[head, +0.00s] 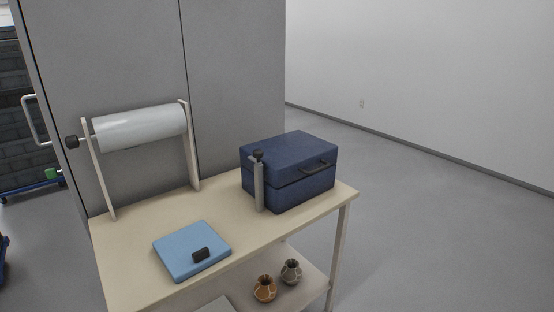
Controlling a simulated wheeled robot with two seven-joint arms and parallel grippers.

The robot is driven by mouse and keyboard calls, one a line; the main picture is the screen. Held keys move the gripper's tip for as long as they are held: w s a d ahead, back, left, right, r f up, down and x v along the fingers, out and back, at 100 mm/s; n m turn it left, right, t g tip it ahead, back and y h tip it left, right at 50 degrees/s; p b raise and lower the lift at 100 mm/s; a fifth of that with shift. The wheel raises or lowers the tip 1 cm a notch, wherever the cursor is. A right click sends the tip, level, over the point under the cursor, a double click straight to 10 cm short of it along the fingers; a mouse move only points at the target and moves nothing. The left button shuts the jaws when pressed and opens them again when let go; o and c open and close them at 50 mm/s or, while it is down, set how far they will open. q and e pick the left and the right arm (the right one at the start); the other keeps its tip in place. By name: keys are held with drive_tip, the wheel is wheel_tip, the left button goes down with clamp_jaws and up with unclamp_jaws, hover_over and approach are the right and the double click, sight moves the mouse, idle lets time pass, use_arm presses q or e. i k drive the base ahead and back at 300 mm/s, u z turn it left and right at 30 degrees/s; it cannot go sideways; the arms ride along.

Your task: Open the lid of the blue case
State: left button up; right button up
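The dark blue case (300,187) stands at the right end of the cream table. Its lid (287,147) is shut, with a seam visible all round the sides that show. A dark handle (318,166) is on the lid's side that faces right and front. An upright grey bar (259,187) with a black knob on top stands close against the case's left front face; I cannot tell whether it is attached. The back of the case is hidden. Neither of my grippers is in view.
The table (130,240) also bears a light blue flat block (180,245) with a small black piece (201,254) on it. A white roll (142,128) hangs on a stand behind. Two patterned pots (265,288) (291,272) are on the lower shelf. Grey cabinet doors (235,70) rise behind.

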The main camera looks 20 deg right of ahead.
sight(290, 157)
drive_tip(key=u, duration=0.1)
drive_tip(key=k, duration=0.45)
drive_tip(key=z, duration=1.05)
drive_tip(key=i, duration=1.6)
drive_tip(key=u, duration=0.95)
